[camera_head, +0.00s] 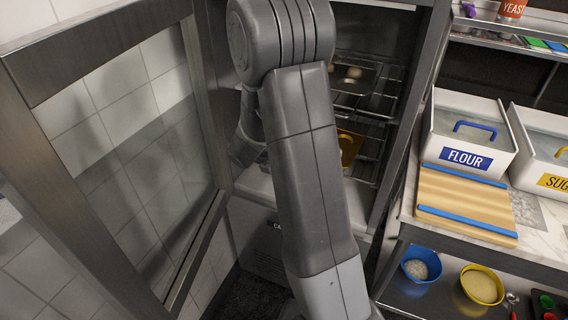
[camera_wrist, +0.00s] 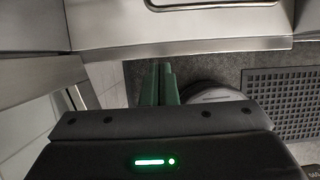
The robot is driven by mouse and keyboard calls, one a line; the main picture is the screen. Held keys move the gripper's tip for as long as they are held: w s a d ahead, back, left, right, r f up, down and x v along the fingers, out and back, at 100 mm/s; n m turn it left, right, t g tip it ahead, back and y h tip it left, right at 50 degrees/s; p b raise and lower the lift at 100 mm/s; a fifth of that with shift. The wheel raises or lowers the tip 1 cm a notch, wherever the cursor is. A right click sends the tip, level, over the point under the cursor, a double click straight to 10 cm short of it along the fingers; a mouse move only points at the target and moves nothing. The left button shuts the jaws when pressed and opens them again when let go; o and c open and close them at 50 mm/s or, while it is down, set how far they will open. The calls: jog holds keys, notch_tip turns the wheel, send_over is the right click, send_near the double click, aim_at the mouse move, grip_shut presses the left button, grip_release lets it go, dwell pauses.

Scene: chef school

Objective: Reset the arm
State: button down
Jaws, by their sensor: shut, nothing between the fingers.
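My arm (camera_head: 312,170) reaches up through the middle of the head view and bends over at the top, in front of an open cabinet with wire racks (camera_head: 375,110). My gripper is at the bottom middle of the wrist view (camera_wrist: 161,84); its two greenish fingers are together with nothing between them. Below it in that view is dark grey floor (camera_wrist: 220,80). In the head view the fingertips are hidden behind the arm.
The glass door (camera_head: 130,150) stands open on the left, close to the arm. On the right are a flour bin (camera_head: 466,158), a wooden board (camera_head: 462,198), a blue bowl (camera_head: 421,264) and a yellow bowl (camera_head: 482,285). A dark grid mat (camera_wrist: 290,100) lies on the floor.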

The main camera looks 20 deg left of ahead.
jog(key=shift+s, duration=0.95)
jog(key=w+f+p, duration=0.2)
jog(key=w, duration=0.5)
jog(key=w+f+p, duration=0.1)
jog(key=w+f, duration=0.1)
jog(key=w, duration=0.5)
jog(key=shift+d+f+p, duration=0.2)
jog(key=shift+f+p, duration=0.15)
